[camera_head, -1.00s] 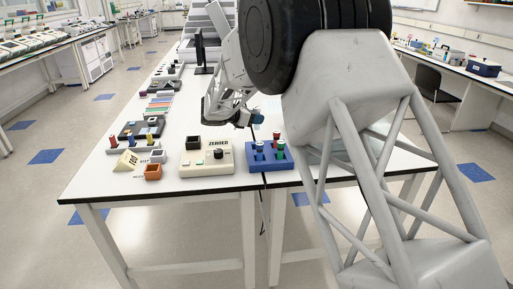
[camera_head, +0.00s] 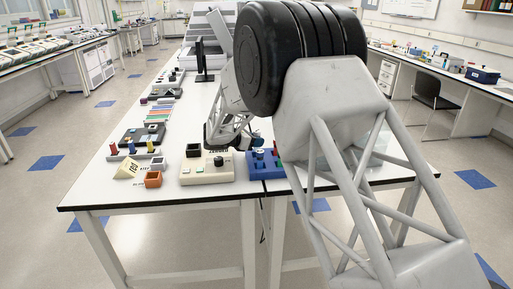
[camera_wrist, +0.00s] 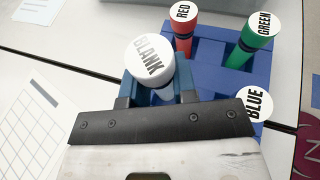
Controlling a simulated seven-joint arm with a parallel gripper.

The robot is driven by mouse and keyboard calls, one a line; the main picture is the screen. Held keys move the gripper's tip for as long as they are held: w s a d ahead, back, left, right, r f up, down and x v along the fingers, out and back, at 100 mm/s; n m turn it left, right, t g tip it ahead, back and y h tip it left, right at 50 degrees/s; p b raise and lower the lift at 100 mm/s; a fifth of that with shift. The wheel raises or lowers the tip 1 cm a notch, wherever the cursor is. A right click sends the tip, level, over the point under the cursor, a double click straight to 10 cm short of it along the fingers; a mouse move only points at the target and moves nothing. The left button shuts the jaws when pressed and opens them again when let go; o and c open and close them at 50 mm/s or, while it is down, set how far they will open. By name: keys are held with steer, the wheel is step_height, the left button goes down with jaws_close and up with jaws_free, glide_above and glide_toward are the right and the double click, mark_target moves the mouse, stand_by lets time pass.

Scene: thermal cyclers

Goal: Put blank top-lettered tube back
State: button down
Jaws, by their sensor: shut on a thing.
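The blank tube (camera_wrist: 150,62) has a white round top lettered BLANK. In the wrist view it stands between the fingers of my gripper (camera_wrist: 156,98), which is shut on it. It is at the near left corner of the blue rack (camera_wrist: 210,70). I cannot tell whether its lower end is in a hole. The rack holds a red tube (camera_wrist: 183,28), a green tube (camera_wrist: 255,38) and a tube lettered BLUE (camera_wrist: 256,103), partly hidden by my gripper. In the head view my gripper (camera_head: 228,146) is low beside the blue rack (camera_head: 256,184), and my arm hides part of it.
A cream box (camera_head: 205,176) with a dark knob stands left of the rack. Farther left are an orange open box (camera_head: 153,180), a cream wedge sign (camera_head: 127,168) and a grey rack with several tubes. A gridded sheet (camera_wrist: 38,125) lies on the white table.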

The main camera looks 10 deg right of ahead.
mark_target(256, 149)
steer(key=shift+f, duration=1.45)
steer(key=shift+f, duration=0.65)
steer(key=c, duration=0.9)
jaws_free()
steer(key=shift+r, duration=0.1)
steer(key=shift+a+r, duration=0.1)
steer(key=shift+r, duration=0.55)
steer(key=v, duration=1.1)
steer(key=shift+s+a, duration=0.15)
steer(key=shift+a, duration=0.2)
steer(key=shift+r, duration=0.1)
